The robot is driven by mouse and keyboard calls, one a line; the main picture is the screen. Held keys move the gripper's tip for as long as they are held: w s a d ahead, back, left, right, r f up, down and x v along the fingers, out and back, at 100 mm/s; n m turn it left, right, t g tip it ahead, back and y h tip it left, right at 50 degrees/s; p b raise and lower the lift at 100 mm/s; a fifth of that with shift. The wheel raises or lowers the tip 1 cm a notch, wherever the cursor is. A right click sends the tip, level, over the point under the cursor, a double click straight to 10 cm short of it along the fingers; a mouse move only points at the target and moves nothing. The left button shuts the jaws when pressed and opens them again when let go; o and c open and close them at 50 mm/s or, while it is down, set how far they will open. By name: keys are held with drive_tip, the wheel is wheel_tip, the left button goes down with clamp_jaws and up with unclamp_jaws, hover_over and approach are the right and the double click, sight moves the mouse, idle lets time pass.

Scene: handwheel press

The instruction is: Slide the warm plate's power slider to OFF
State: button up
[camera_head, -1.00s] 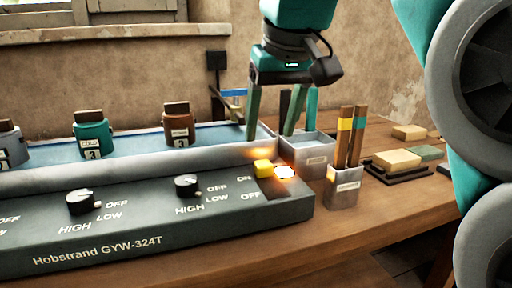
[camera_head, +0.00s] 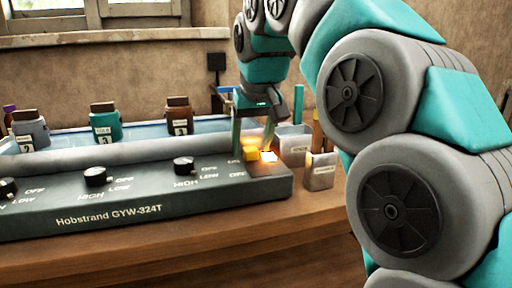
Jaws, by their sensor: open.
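The warm plate (camera_head: 150,196) is a long dark grey unit marked "Hobstrand GYW-324T", with knobs along its sloped front panel. Its yellow power slider (camera_head: 251,155) sits near the right end of the panel, beside the ON label, with the OFF label below. A small glowing light (camera_head: 269,156) is just right of the slider. My gripper (camera_head: 253,150) points down with its two green fingers spread. The fingertips are right at the slider, seemingly one on each side. I cannot tell whether they touch it.
A grey bin (camera_head: 293,148) and a labelled holder (camera_head: 320,172) stand just right of the plate. Several jars, including a teal one (camera_head: 105,123) and a brown one (camera_head: 179,119), stand in the plate behind the panel. My arm covers the right side of the view.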

drive_tip(key=shift+w+f, duration=0.1)
drive_tip(key=shift+f, duration=0.05)
clamp_jaws()
idle(0.5)
idle(0.9)
